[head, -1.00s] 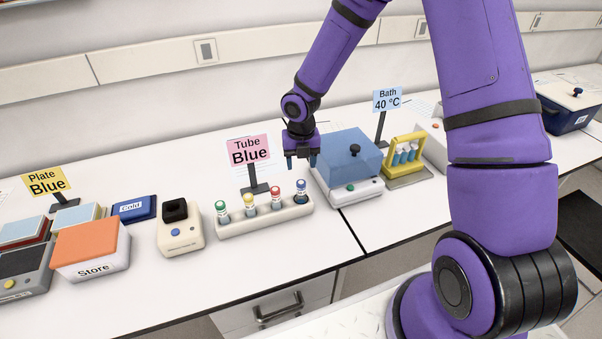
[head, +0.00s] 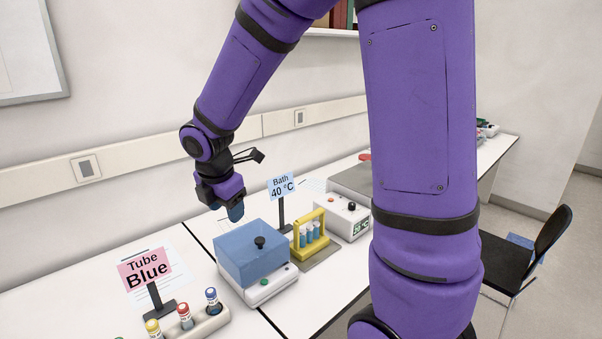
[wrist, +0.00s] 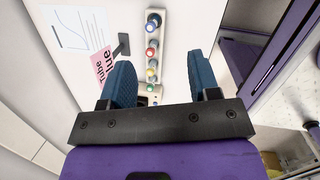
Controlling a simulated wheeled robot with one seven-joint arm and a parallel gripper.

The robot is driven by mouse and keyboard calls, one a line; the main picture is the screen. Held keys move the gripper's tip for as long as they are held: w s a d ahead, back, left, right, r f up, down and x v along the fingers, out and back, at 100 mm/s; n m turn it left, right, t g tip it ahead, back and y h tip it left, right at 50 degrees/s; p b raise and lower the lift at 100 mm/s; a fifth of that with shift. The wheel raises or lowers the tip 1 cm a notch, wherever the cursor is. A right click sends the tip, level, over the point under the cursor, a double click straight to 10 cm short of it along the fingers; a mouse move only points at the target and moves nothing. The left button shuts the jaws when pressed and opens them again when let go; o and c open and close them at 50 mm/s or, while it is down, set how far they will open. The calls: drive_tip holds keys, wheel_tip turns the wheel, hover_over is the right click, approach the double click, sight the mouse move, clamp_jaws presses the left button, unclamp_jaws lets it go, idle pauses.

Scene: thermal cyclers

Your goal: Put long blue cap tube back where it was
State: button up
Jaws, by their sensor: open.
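The tube with the blue cap (head: 211,298) stands upright at the right end of the cream tube rack (head: 217,320). Its cap (wrist: 153,20) shows at the far end of the row in the wrist view. My gripper (head: 235,212) points down behind the blue-lidded bath (head: 252,260), above the bench and apart from the rack. In the wrist view my gripper (wrist: 162,78) has its two blue fingers spread wide, with nothing held between them. The lower part of the tube is hidden in the rack.
A pink "Tube Blue" sign (head: 145,270) stands behind the rack. Red-capped (head: 184,315) and yellow-capped (head: 153,328) tubes stand beside the blue one. A yellow holder (head: 311,230) with several blue tubes and a "Bath 40 °C" sign (head: 282,187) stand to the right.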

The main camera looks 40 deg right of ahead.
drive_tip(key=s+d+r+m+t+y, duration=0.1)
drive_tip(key=s+r+m, duration=0.6)
drive_tip(key=s+m, duration=0.3)
drive_tip(key=s+d+r+m+t+y, duration=0.1)
drive_tip(key=s+r+m+t, duration=0.1)
drive_tip(key=s+r+m, duration=0.6)
drive_tip(key=shift+s+m, duration=1.3)
drive_tip(key=shift+s, duration=0.9)
